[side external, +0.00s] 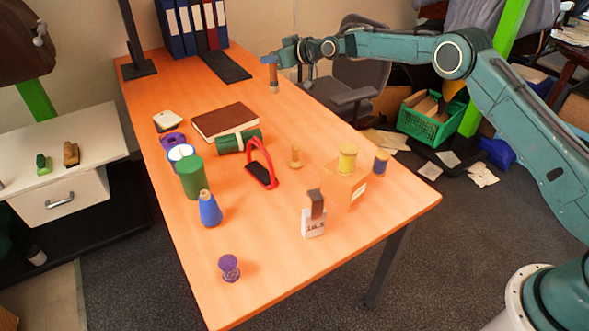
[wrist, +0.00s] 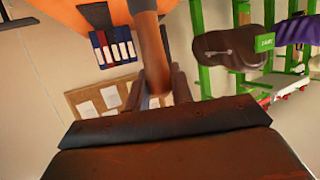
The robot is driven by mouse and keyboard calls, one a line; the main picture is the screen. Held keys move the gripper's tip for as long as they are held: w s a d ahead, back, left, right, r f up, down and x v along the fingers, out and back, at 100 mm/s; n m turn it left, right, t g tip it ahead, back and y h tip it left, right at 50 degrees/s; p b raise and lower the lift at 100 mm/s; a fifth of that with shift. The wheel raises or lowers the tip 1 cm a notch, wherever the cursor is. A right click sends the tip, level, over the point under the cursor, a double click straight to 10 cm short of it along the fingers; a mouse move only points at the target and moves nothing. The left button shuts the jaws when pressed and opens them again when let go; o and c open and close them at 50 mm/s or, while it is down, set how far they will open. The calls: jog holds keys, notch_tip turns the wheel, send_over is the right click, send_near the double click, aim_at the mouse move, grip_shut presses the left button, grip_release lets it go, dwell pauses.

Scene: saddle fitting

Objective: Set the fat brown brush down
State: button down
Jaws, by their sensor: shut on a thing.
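The fat brown brush (side external: 274,78) is held upright below my gripper (side external: 271,62) in the side external view, above the far right part of the orange table (side external: 225,300). Its lower end looks pale. In the wrist view, the brown brush (wrist: 152,50) runs up from between the dark fingers of my gripper (wrist: 155,88), which are shut on it. The brush looks clear of the table. Its gripped end is partly hidden by the fingers.
Binders (side external: 192,28) stand at the table's back, near a dark flat strip (side external: 220,66). The table between the strip and book looks clear.

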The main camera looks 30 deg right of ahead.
jog(key=shift+s+a+f, duration=0.1)
jog(key=shift+a, duration=0.4)
jog(key=s+a+f+m+h, duration=0.3)
jog(key=s+a, duration=0.6)
jog(key=a, duration=0.4)
jog(key=s+a+r+m+t+h, duration=0.1)
jog(key=s+a+r, duration=0.15)
jog(key=s, duration=0.65)
jog(key=s+a+r+h, duration=0.1)
jog(key=s+a, duration=0.3)
jog(key=s, duration=0.6)
notch_tip(320, 180, down, 16)
jog(key=shift+d, duration=0.2)
jog(key=shift+w+f, duration=0.1)
jog(key=shift+f, duration=0.05)
jog(key=shift+f, duration=1.85)
